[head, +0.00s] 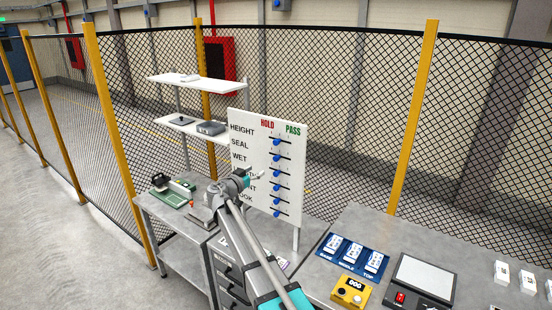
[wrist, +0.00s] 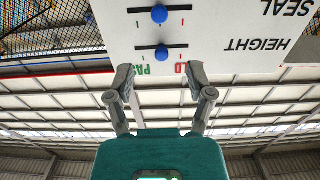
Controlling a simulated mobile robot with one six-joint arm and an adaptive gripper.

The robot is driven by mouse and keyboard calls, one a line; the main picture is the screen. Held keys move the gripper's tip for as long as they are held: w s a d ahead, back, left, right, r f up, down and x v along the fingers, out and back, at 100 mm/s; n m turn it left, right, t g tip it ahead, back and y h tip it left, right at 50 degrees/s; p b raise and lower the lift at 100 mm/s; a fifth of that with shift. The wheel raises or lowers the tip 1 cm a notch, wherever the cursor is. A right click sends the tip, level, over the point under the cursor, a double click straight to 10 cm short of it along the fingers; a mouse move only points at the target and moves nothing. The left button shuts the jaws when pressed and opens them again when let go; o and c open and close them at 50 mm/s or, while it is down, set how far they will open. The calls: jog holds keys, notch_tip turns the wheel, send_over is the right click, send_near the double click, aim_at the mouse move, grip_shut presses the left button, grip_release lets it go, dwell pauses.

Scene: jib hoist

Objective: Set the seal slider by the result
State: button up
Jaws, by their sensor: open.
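The white slider board (head: 255,150) stands upright behind the workbench, with HOLD in red and PASS in green along its top. The SEAL slider's blue knob (head: 276,157) is second from the top; it shows at the wrist view's upper edge (wrist: 159,14), about midway between the red and green marks. The HEIGHT knob (wrist: 162,52) also sits about midway. My gripper (wrist: 160,78) is open and empty, its fingers pointing toward the board, which appears upside down in the wrist view. In the head view my gripper (head: 257,177) is in front of the board; its gap to the board is unclear.
Several other slider knobs run down the board. A shelf (head: 196,83) stands to its left. A green device (head: 172,191) is on the left bench. The right bench holds blue card trays (head: 352,256), a yellow device (head: 350,291) and a scale-like panel (head: 411,275). Mesh fencing stands behind.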

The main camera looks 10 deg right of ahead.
aim_at(275, 158)
jog(key=x, duration=1.4)
jog(key=shift+s, duration=0.1)
grip_shut()
dwell(0.4)
